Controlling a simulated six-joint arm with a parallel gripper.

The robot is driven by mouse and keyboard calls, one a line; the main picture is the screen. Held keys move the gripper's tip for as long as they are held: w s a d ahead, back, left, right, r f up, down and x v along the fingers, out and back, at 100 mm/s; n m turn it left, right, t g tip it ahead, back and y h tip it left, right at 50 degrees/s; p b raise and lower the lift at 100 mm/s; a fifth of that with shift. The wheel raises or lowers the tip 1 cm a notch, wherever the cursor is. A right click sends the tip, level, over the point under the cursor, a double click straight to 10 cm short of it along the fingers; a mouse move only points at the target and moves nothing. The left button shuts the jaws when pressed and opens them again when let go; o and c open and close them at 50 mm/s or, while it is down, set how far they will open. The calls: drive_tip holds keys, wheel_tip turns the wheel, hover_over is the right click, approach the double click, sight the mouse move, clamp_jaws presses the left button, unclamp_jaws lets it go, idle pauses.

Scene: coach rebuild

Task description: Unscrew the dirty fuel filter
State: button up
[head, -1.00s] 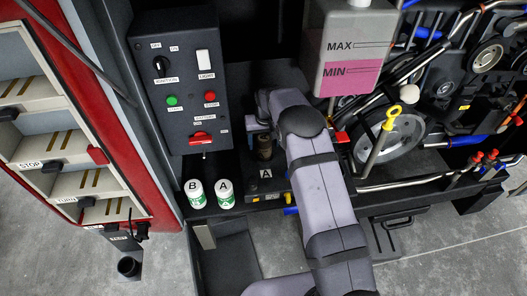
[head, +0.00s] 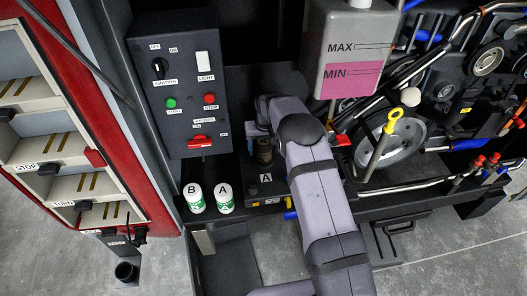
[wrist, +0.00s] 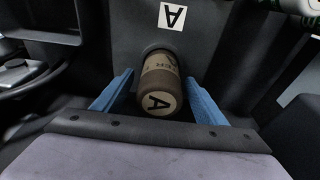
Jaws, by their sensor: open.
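The dirty fuel filter (wrist: 160,85), a brown cylinder marked A, sticks out of a dark mount with an A label (wrist: 172,16) in the wrist view. My gripper (wrist: 159,77) is open, with one blue finger on each side of the filter. Gaps show between the fingers and the filter. In the head view the filter (head: 264,152) shows beside my arm, above the A label. My fingers are mostly hidden there.
Two white and green filters, B (head: 196,198) and A (head: 224,198), stand on the ledge left of the mount. A control panel (head: 182,85) rises behind them. A pink fluid tank (head: 350,50) and a pulley (head: 395,138) lie right of my arm.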

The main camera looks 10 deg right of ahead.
drive_tip(key=c, duration=1.3)
drive_tip(key=n+b, duration=0.1)
drive_tip(key=n, duration=0.3)
drive_tip(key=shift+w+y, duration=0.1)
drive_tip(key=shift+y, duration=0.3)
drive_tip(key=shift+r+n, duration=0.1)
drive_tip(key=shift+n, duration=0.9)
drive_tip(key=n+b, duration=0.1)
drive_tip(key=n, duration=0.1)
drive_tip(key=shift+w+n+y, duration=0.1)
drive_tip(key=shift+n+y, duration=0.3)
drive_tip(key=shift+r+n+g+b, duration=0.15)
drive_tip(key=shift+n+g+b, duration=0.3)
drive_tip(key=shift+n, duration=1.15)
